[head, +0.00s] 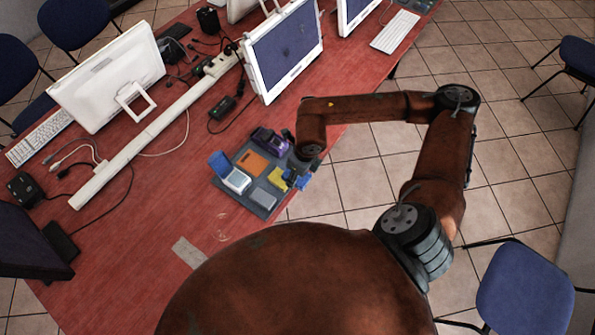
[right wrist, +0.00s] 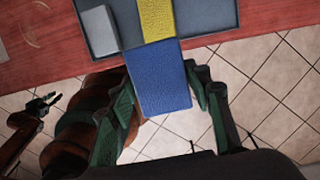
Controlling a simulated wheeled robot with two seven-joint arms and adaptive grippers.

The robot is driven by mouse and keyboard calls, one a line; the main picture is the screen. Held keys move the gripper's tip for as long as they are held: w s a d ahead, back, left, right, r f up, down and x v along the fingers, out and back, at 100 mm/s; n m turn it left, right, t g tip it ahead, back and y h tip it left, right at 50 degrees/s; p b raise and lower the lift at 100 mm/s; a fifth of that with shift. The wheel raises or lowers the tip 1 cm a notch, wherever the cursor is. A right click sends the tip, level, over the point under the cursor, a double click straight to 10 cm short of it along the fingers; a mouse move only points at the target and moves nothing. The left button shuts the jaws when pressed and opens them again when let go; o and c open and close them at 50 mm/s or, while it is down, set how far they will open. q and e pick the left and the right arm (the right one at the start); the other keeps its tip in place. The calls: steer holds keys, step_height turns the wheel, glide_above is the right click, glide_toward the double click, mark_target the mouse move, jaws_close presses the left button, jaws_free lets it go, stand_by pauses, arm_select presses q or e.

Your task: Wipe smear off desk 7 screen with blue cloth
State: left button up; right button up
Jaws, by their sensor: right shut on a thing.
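A white-framed screen (head: 284,50) with small dark marks on its face stands at the top of the desk. No desk number is readable. A blue cloth (right wrist: 160,85) lies between the fingers of my right gripper (right wrist: 167,98), which is shut on it at the near edge of a grey tray (right wrist: 205,12). In the head view the blue cloth (head: 304,182) shows only as a small patch beside the gripper. A yellow cloth (right wrist: 156,18) lies right behind it. A small dark gripper, apparently my left (right wrist: 42,106), shows at the right wrist view's left edge; its jaws are unclear.
The tray also holds an orange pad (head: 252,161), a purple-black item (head: 270,140), a grey block (head: 264,196) and a white-and-blue box (head: 232,178). A white cable rail (head: 150,132), cables and a black adapter (head: 222,107) lie left of the screen. The red desk's front is mostly clear.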

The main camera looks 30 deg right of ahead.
steer(key=o, duration=0.5)
steer(key=c, duration=0.4)
